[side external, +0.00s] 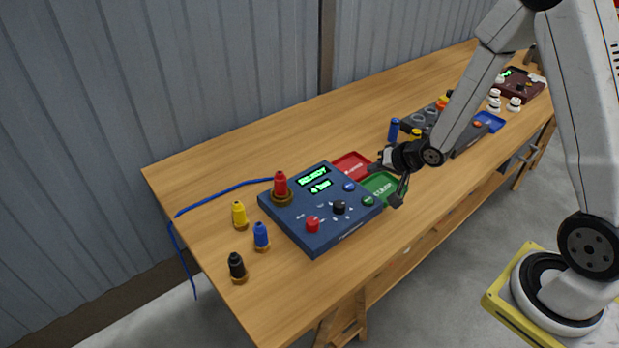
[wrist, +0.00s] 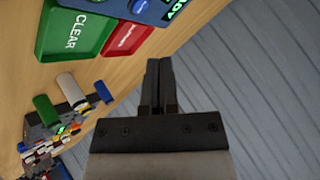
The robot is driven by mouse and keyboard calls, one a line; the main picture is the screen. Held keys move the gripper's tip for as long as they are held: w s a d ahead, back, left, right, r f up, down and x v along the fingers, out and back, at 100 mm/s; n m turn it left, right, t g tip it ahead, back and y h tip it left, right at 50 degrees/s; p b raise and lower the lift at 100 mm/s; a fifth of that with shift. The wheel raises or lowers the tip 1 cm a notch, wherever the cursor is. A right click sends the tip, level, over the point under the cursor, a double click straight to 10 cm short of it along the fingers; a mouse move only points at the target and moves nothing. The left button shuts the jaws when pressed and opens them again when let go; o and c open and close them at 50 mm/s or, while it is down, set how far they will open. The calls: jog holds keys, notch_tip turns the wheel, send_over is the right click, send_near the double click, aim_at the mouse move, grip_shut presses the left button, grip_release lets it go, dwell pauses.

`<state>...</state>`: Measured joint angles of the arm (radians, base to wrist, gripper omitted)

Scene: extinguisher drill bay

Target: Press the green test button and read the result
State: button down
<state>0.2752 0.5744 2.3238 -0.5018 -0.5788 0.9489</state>
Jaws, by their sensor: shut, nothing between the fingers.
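The blue test box (side external: 325,238) lies on the wooden bench, its green display (side external: 313,176) reading "READY" and "4 bar". The green button (side external: 368,201) is near its right corner, beside the green "CLEAR" tray (side external: 388,181). A red tray (side external: 350,163) lies behind. In the wrist view my gripper's fingers (wrist: 159,64) are together and empty; the box's edge (wrist: 145,8) shows at the top. I cannot make out the button clearly there.
A red-topped cylinder (side external: 281,184) stands on the box's left corner. Yellow (side external: 239,215), blue (side external: 261,236) and black (side external: 237,266) cylinders stand left of it. A dark rack (side external: 469,138) with several parts is to the right.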

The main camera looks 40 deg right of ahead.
aim_at(364, 198)
jog(key=shift+f, duration=3.8)
jog(key=shift+f, duration=0.9)
dwell(0.4)
jog(key=shift+r, duration=0.9)
jog(key=shift+r, duration=0.1)
jog(key=shift+r, duration=2.4)
